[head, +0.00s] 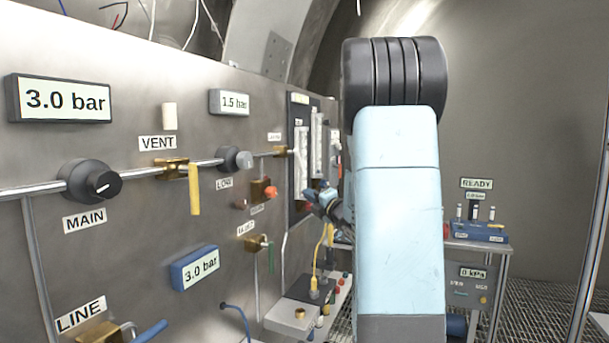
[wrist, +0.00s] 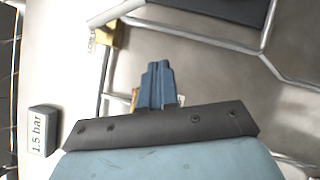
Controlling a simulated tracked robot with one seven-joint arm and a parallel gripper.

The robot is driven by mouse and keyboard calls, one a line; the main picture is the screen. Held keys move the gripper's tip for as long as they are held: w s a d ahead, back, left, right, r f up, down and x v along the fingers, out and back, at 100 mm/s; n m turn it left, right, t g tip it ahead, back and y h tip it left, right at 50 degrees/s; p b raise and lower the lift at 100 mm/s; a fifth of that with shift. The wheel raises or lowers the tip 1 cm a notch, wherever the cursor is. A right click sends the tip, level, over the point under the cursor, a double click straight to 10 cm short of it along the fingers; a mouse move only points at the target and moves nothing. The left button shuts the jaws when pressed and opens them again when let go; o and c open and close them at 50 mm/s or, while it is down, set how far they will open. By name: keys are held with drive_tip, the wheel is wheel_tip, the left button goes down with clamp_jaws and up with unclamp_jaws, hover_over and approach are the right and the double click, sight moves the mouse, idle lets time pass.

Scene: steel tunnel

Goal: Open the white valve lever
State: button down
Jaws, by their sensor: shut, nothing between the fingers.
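A short white upright bar (head: 169,116) stands on the steel panel above the VENT label in the head view. I cannot tell if it is the white valve lever. A small brass valve (head: 280,151) sits on the pipe farther right, and a brass valve (wrist: 113,33) also shows at the upper left of the wrist view. My gripper (head: 322,203) is near the panel's far end, below and right of that valve. In the wrist view, its blue-grey fingers (wrist: 158,85) are closed together and empty, with a brass part partly hidden behind them.
The VENT valve's yellow lever (head: 194,190) hangs down. A blue device (head: 480,232) stands behind right.

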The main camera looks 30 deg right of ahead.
drive_tip(key=shift+s+d+n+t+y, duration=0.25)
drive_tip(key=shift+s+d+n+t, duration=0.35)
drive_tip(key=shift+s, duration=0.3)
drive_tip(key=shift+s+d+n+t+y, duration=0.3)
drive_tip(key=shift+s+d+n, duration=0.1)
drive_tip(key=shift+s+n, duration=0.4)
drive_tip(key=shift+r, duration=0.1)
drive_tip(key=d+r+x, duration=0.1)
drive_tip(key=d+x, duration=0.1)
drive_tip(key=x, duration=1)
drive_tip(key=shift+w+r, duration=0.25)
drive_tip(key=shift+r, duration=0.05)
drive_tip(key=shift+w, duration=0.15)
